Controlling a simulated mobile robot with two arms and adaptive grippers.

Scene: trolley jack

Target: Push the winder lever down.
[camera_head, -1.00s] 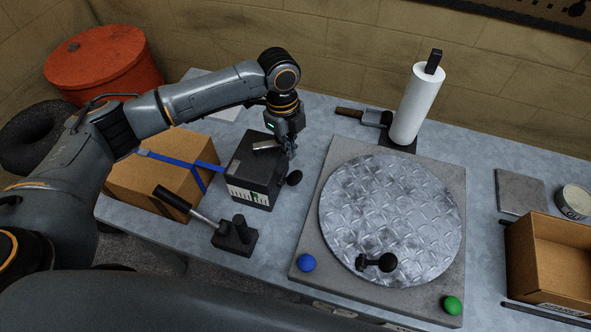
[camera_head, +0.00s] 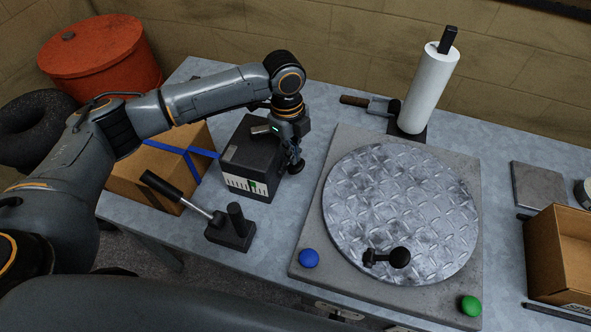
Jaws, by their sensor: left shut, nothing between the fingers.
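A black box (camera_head: 250,163) with a white scale and a green mark on its front stands on the table, left of centre. It looks like the winder. A dark round knob showed at its right side earlier; the gripper now covers that spot, so I cannot tell how the lever sits. My left gripper (camera_head: 296,166) is shut and empty, pointing down close against the box's right side. I cannot tell whether it touches the knob. My right gripper is out of view.
A black-handled lever (camera_head: 178,194) rises from a dark base (camera_head: 230,236) in front of the box. A cardboard box (camera_head: 158,170) stands left. A round metal plate (camera_head: 400,210) on a grey slab, with blue and green buttons, lies right. A paper roll (camera_head: 427,90) stands behind.

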